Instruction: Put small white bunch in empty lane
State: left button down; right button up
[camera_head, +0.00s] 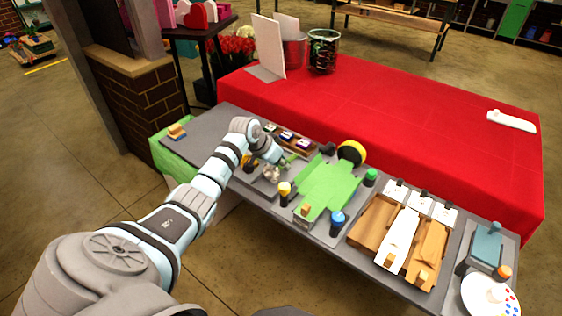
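My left arm comes in from the lower left, and its gripper (284,163) is over the grey table, left of the green sheet. The fingers are small and partly hidden, so I cannot tell whether they are open or shut. A small whitish bunch (271,174) is just below and left of the gripper; whether they touch is unclear. My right gripper is not in view.
A green sheet (328,186) lies mid-table, with yellow-topped (285,190), blue (338,220) and green-capped (370,177) items around it. Wooden and white boards (400,238) lie to the right. A red-covered table (400,110) stands behind. The grey table's far left is mostly clear.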

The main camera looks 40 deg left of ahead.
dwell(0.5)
pick_arm(q)
jog(key=shift+s+p, duration=0.1)
jog(key=shift+p, duration=0.35)
jog(key=shift+d+f, duration=0.1)
jog(key=shift+f, duration=0.15)
dwell(0.4)
jog(key=c, duration=1.3)
grip_release()
jog(key=shift+c, duration=0.2)
jog(key=shift+o, duration=0.5)
jog(key=o, duration=0.3)
